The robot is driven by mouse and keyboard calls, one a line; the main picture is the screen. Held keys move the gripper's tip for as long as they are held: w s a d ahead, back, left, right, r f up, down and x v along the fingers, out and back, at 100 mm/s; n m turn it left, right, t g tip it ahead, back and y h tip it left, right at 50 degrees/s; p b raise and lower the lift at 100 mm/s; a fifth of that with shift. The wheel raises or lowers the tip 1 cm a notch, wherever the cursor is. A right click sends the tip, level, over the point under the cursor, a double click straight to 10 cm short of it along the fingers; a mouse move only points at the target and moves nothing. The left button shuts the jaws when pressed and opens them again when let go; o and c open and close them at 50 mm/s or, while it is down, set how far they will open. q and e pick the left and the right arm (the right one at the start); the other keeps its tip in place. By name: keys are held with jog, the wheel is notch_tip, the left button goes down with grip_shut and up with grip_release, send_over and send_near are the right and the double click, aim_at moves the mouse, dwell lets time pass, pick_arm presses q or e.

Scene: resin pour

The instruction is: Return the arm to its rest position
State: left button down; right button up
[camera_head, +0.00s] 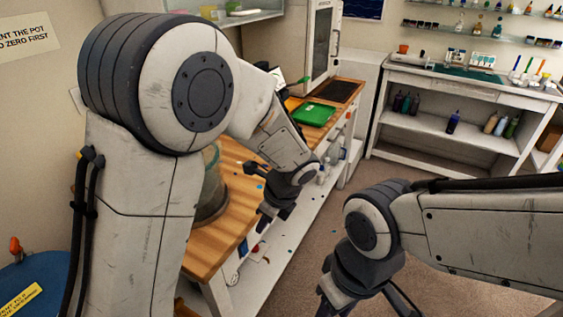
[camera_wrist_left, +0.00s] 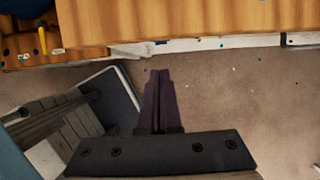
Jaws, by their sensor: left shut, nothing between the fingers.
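My left arm comes in from the left in the head view, bent over the wooden workbench (camera_head: 220,247). Its gripper (camera_head: 262,222) hangs at the bench's front edge, shut and empty. In the left wrist view the two dark fingers of the left gripper (camera_wrist_left: 159,75) lie together, with the floor behind them and the bench edge beyond their tips. My right arm comes in from the right, and its gripper (camera_head: 362,300) points down at the bottom of the head view, partly cut off. Whether its fingers are open or shut is unclear.
A green tray (camera_head: 313,114) lies on the bench near a white cabinet (camera_head: 322,45). A grey cylindrical container (camera_head: 213,190) stands partly behind my left arm. A blue drum (camera_head: 35,285) is at lower left. A shelf unit (camera_head: 455,110) with bottles stands at the back right. Open carpet lies between.

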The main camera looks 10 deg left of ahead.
pick_arm(q)
jog(key=s+d+r+n+h, duration=0.1)
jog(key=s+d+r+n, duration=0.1)
jog(key=s+n, duration=0.3)
jog(key=s+d+r+n+g+h+p, duration=0.1)
jog(key=s+r+n+h, duration=0.1)
jog(key=s+n, duration=0.3)
jog(key=s+d+r+n+h, duration=0.1)
jog(key=s+r+n, duration=0.3)
jog(key=s, duration=0.7)
jog(key=shift+s+d+r+n+g+h+p, duration=0.15)
jog(key=shift+s+d+n+g+h+p, duration=0.25)
jog(key=shift+d, duration=0.45)
jog(key=shift+w, duration=0.15)
